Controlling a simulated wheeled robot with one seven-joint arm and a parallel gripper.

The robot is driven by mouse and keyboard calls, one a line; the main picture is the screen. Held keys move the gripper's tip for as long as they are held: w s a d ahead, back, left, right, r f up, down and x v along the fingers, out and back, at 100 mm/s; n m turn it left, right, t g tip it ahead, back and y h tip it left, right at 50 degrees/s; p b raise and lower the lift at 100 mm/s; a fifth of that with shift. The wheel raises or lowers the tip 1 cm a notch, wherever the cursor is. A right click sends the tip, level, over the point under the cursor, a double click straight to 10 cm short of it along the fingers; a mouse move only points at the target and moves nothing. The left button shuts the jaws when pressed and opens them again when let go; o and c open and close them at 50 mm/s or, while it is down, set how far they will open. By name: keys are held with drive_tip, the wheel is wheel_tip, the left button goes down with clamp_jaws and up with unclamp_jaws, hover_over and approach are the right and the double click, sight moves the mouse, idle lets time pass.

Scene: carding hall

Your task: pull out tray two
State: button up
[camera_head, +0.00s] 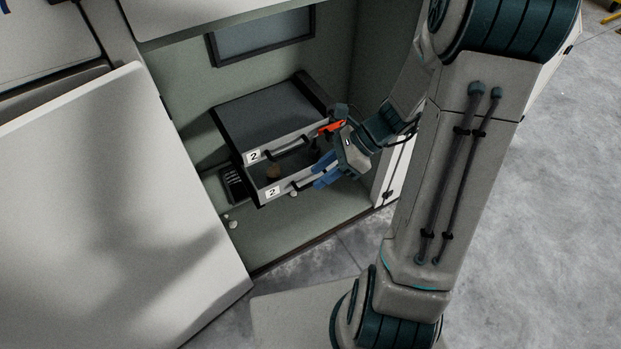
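A grey housing with a dark flat top (265,112) stands inside the open cabinet. Its upper front (277,155) has a label "2" at the left and a dark bar handle (290,147). A lower front (290,188) also has a label "2" and a bar handle. It stands forward of the housing, and the gap above it shows an interior with a small brown thing (273,172). My gripper (322,156) is at the right end of both fronts, its red and blue fingers spread apart. Whether either finger touches a handle cannot be told.
A large pale door panel (120,200) stands at the left. The cabinet floor (290,228) is mostly bare, with small white bits near its left side. A dark slotted box (233,184) is left of the trays. Open concrete floor (560,200) lies to the right.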

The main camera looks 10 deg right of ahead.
drive_tip(key=w+d+f+m+t+b, duration=0.3)
drive_tip(key=d+f+m+t+b, duration=0.1)
drive_tip(key=f+m, duration=0.55)
drive_tip(key=w+d+f+m+t+b, duration=0.3)
drive_tip(key=f+m+t, duration=0.1)
drive_tip(key=f+m, duration=0.5)
drive_tip(key=w+d+f+m+t+b, duration=0.35)
drive_tip(key=f+m, duration=0.45)
drive_tip(key=f, duration=0.3)
drive_tip(key=shift+t+y, duration=0.4)
drive_tip(key=shift+t, duration=0.05)
drive_tip(key=b+x, duration=0.3)
drive_tip(key=x, duration=0.9)
drive_tip(key=shift+w+a+b, duration=0.2)
drive_tip(key=shift+w+b, duration=0.1)
drive_tip(key=shift+b, duration=0.1)
clamp_jaws()
